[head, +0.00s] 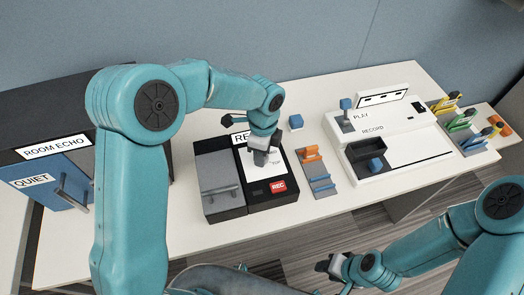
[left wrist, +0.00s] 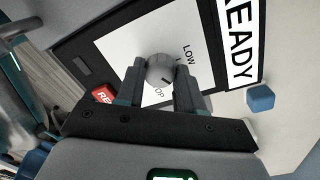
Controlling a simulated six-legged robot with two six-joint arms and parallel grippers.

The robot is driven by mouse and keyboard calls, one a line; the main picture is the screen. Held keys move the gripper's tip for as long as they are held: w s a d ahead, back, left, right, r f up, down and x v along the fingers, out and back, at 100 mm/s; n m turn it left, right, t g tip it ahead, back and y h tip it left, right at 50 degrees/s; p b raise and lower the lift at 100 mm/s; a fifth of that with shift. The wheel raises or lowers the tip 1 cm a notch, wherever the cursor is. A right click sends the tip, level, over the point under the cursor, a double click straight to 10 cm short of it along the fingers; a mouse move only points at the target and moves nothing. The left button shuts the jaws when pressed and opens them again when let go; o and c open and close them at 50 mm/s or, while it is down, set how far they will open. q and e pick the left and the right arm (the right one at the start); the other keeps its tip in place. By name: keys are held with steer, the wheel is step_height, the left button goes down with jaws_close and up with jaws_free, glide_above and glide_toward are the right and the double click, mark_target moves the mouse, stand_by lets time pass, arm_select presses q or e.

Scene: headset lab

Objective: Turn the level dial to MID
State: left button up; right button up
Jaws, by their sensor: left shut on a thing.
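The level dial (left wrist: 160,68) is a round grey knob on the white face of a black unit (head: 284,190). In the left wrist view it sits between the two fingers of my left gripper (left wrist: 160,88), which is shut on it. A short dark mark shows on the knob's lower right. The word LOW is readable beside it, and part of TOP shows below it; the MID label is not readable there. In the head view my left gripper (head: 261,157) covers the dial from above. My right gripper (head: 330,266) hangs low in front of the table, away from the dial.
A red REC button (head: 278,187) is on the unit's front. A grey-lidded box (head: 220,185) stands left of it. A blue cube (head: 296,122) lies behind. A ROOM ECHO cabinet (head: 50,185) is left.

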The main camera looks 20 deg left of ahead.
arm_select(q)
steer(key=shift+d, duration=0.1)
steer(key=o, duration=1)
steer(key=shift+o, duration=0.2)
steer(key=shift+r, duration=0.1)
steer(key=shift+r, duration=0.25)
step_height(320, 180, up, 16)
steer(key=shift+w+f, duration=0.15)
steer(key=shift+w, duration=0.25)
